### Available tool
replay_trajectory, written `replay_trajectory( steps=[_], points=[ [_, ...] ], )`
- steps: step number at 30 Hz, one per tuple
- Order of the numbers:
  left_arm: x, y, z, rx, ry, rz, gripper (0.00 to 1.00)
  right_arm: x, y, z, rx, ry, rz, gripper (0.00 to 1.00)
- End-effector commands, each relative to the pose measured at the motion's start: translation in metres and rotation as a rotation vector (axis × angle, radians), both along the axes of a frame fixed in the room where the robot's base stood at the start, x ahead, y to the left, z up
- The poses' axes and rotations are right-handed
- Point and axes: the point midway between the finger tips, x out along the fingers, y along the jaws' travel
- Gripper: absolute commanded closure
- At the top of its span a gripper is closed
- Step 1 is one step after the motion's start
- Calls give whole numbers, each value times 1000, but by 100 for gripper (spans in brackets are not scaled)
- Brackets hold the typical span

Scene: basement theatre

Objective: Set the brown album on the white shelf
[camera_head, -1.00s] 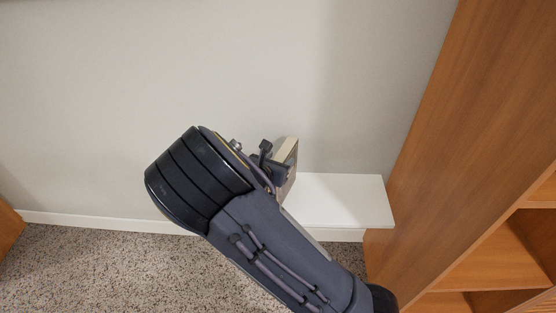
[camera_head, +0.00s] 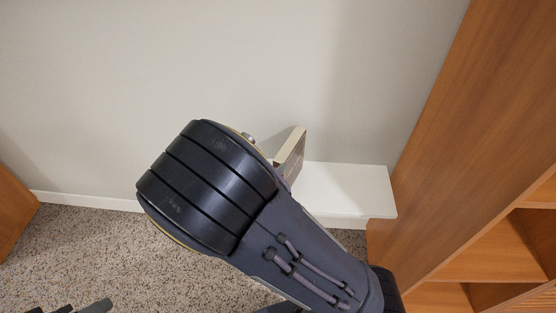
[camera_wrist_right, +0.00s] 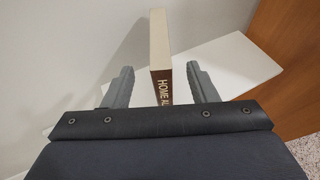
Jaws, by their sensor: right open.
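The brown album (camera_head: 291,153) stands upright on the white shelf (camera_head: 345,187), near the shelf's left end in the head view. In the right wrist view the album (camera_wrist_right: 160,52) shows a pale page edge and a brown spine with white lettering. My right gripper (camera_wrist_right: 158,75) is open, with one finger on each side of the album and a visible gap on both sides. In the head view my right forearm hides this gripper and the album's lower part. Dark tips at the bottom left of the head view seem to be my left gripper (camera_head: 85,307); its jaws are unclear.
A tall wooden bookcase (camera_head: 440,130) stands close to the shelf's right end. A plain wall (camera_head: 200,60) is behind the shelf. Speckled carpet (camera_head: 100,250) lies open on the left, with a wooden piece (camera_head: 14,215) at the left edge.

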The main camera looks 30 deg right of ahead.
Motion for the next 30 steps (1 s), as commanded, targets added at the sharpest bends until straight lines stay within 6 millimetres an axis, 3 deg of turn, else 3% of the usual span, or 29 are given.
replay_trajectory(
  steps=[5,9,13,17,21,27,30],
  points=[
    [0,0,1,0,0,0,44,-30,-20,-12,218,-17,-195,47],
    [0,0,0,0,0,0,44,-80,-38,-26,581,-70,-546,47],
    [0,0,0,0,0,0,44,-124,-36,-22,917,-150,-896,47],
    [0,0,0,0,0,0,44,-158,-25,-2,1224,-253,-1219,47],
    [0,0,0,0,0,0,44,-187,-13,30,1524,-389,-1520,47],
    [0,0,0,0,0,0,44,-212,4,71,1840,-567,-1793,47],
    [0,0,0,0,0,0,44,-218,9,82,1927,-622,-1856,47]
  ],
)
